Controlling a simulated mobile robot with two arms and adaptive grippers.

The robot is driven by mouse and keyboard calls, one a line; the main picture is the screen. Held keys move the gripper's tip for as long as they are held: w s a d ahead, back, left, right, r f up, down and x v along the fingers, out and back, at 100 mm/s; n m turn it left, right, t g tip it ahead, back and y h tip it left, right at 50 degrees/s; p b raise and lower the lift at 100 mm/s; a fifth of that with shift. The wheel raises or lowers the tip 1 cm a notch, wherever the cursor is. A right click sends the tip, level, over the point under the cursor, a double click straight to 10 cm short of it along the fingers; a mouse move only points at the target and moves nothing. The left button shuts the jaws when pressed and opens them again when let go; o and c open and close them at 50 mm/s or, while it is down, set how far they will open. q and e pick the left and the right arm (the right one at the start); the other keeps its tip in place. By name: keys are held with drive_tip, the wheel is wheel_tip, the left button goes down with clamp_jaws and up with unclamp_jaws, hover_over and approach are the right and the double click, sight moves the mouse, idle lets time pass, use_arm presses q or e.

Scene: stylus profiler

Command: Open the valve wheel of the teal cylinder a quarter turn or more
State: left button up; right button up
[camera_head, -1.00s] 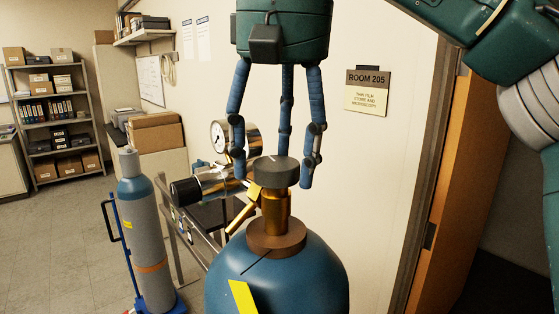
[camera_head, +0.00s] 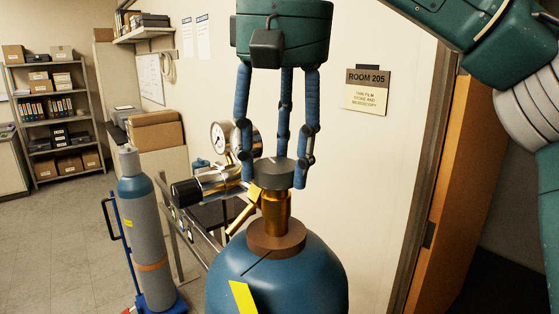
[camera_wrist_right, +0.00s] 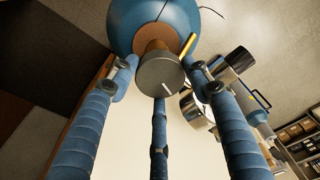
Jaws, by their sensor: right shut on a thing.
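The teal cylinder (camera_head: 285,280) stands upright at the bottom centre of the head view, with a yellow label, a brown collar and a brass valve. Its dark grey round valve wheel (camera_head: 274,172) sits on top of the brass stem (camera_head: 275,213). My right gripper (camera_head: 273,178) hangs over it from above, with its blue fingers closed around the wheel's rim. In the right wrist view the wheel (camera_wrist_right: 158,74) lies between the fingertips and shows a white line on its face. My left gripper is not in view.
A chrome regulator (camera_head: 210,184) with a gauge (camera_head: 221,137) joins the valve close beside the left finger. A grey-blue cylinder (camera_head: 148,230) stands on a blue trolley at left. A door frame (camera_head: 423,180) is at right. Floor at far left is clear.

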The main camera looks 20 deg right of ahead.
drive_tip(key=n+y, duration=0.1)
drive_tip(key=n, duration=0.5)
drive_tip(key=shift+d+n, duration=0.1)
drive_tip(key=shift+n, duration=0.3)
drive_tip(key=shift+o, duration=0.5)
drive_tip(key=shift+d+n, duration=0.15)
drive_tip(key=shift+n, duration=0.35)
drive_tip(key=o, duration=1.5)
drive_tip(key=shift+o, duration=0.2)
drive_tip(key=shift+d, duration=0.1)
